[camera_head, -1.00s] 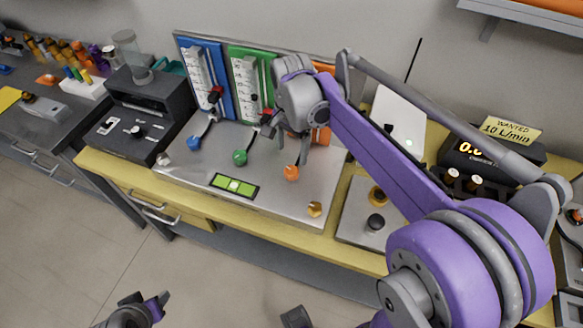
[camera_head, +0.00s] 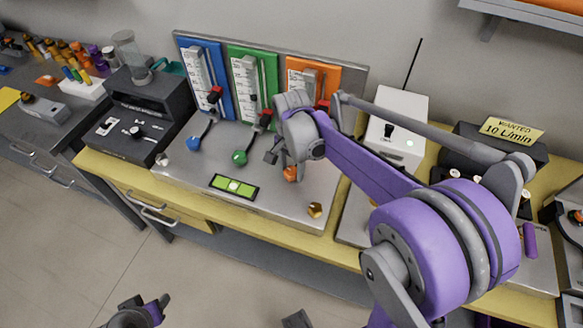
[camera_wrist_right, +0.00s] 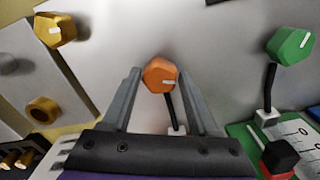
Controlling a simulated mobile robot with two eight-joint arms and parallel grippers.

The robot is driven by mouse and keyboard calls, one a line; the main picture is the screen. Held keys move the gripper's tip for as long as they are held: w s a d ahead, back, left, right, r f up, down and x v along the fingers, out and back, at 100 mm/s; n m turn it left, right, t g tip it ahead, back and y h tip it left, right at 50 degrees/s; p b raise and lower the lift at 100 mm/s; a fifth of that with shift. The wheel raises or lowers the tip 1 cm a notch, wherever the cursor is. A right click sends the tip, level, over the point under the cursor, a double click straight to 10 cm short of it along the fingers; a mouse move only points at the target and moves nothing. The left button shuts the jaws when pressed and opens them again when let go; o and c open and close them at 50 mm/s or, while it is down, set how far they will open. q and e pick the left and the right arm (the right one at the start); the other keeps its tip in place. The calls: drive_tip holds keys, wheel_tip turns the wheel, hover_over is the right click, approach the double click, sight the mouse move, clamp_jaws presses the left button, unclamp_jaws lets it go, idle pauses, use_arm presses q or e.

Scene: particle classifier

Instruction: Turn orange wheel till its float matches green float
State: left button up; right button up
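The orange wheel (camera_head: 290,174) is on the steel panel below the orange board (camera_head: 333,80), mostly covered by my right gripper in the head view. In the right wrist view the orange wheel (camera_wrist_right: 160,74) lies between the tips of my right gripper (camera_wrist_right: 158,70), whose two fingers are apart on either side. I cannot tell whether they touch it. The green board (camera_head: 270,65) has a white scale, but its float is too small to read. My right arm covers the lower orange board; its float cannot be made out. My left gripper (camera_head: 150,308) is low at the left, away from the panel.
The green wheel (camera_head: 240,157) and blue wheel (camera_head: 194,143) are left of the orange one. A gold knob (camera_head: 315,210) is at the panel's front right. A white box (camera_head: 398,110) stands at right.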

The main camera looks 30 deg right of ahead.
clamp_jaws()
drive_tip(key=shift+n, duration=0.3)
drive_tip(key=n, duration=0.4)
drive_tip(key=shift+n, duration=0.3)
drive_tip(key=n, duration=0.5)
drive_tip(key=shift+b, duration=0.3)
drive_tip(key=n, duration=0.5)
drive_tip(key=shift+n, duration=2.7)
